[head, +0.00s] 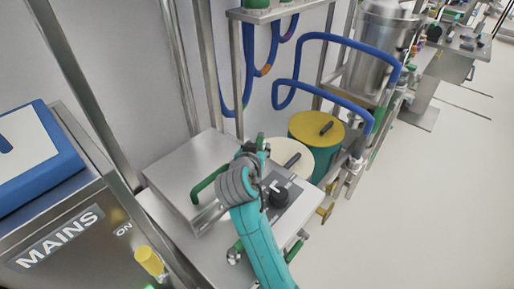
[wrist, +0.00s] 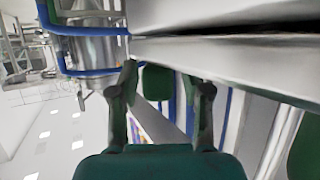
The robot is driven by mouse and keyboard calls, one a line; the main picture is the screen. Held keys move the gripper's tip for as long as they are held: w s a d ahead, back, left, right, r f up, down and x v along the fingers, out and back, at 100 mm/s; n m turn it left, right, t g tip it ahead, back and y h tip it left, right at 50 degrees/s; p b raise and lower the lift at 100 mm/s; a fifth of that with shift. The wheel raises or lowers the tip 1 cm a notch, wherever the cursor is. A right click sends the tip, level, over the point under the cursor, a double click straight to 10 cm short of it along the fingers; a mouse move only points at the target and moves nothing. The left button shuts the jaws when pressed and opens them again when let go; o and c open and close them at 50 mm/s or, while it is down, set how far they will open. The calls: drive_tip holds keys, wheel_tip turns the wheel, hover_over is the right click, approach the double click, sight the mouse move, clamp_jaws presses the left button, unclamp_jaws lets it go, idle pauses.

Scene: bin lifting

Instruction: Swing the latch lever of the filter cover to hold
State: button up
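In the head view, a steel box (head: 178,172) has a green handle (head: 209,180) on its front. Behind it stand a drum with a cream lid (head: 306,165) and a teal drum with a yellow lid (head: 306,122). A short dark lever (head: 293,159) lies on the cream lid, and another (head: 327,127) on the yellow lid. I cannot tell which part is the latch lever. My gripper (head: 258,146) is beside the box's right end. In the wrist view, its fingers (wrist: 161,95) are apart. A green block (wrist: 157,80) shows between them; contact is unclear.
A steel cabinet marked MAINS (head: 62,238) with a yellow knob (head: 149,261) stands front left. A dark knob (head: 279,196) is on the panel beside my arm. Blue pipes (head: 345,42) and a steel tank (head: 378,45) stand behind. The floor at right (head: 430,200) is clear.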

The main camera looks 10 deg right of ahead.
drive_tip(key=shift+s, duration=0.1)
drive_tip(key=v, duration=1.2)
